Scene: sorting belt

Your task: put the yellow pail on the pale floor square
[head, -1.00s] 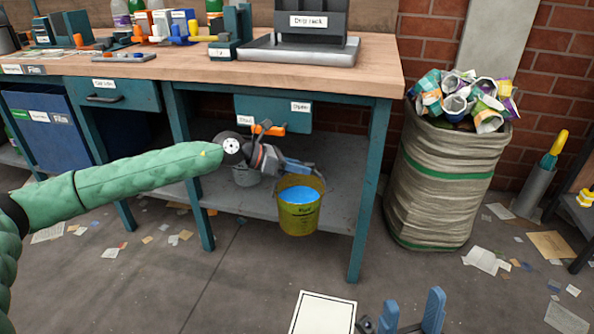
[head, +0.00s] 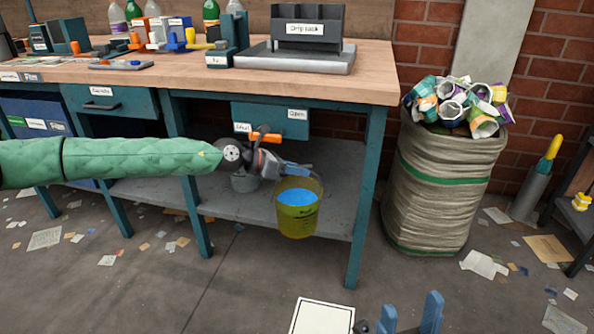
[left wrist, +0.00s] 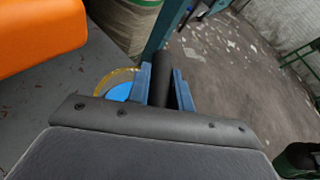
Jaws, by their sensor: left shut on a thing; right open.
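The yellow pail (head: 298,221) holds blue liquid and hangs upright in front of the bench's lower shelf. My left gripper (head: 297,168) reaches in above it and is shut on its handle. In the left wrist view, a dark bar lies between the blue fingers (left wrist: 162,88), with the pail's rim (left wrist: 101,82) just left of them. The pale floor square (head: 322,316) has a dark border and lies at the bottom of the head view, partly cut off. My right gripper (head: 408,316) is open and empty, just right of the square.
The workbench (head: 385,82) stands above the pail, its front leg (head: 367,200) close to the right. A full waste sack (head: 440,190) stands right. Floor before the bench is clear except for paper scraps.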

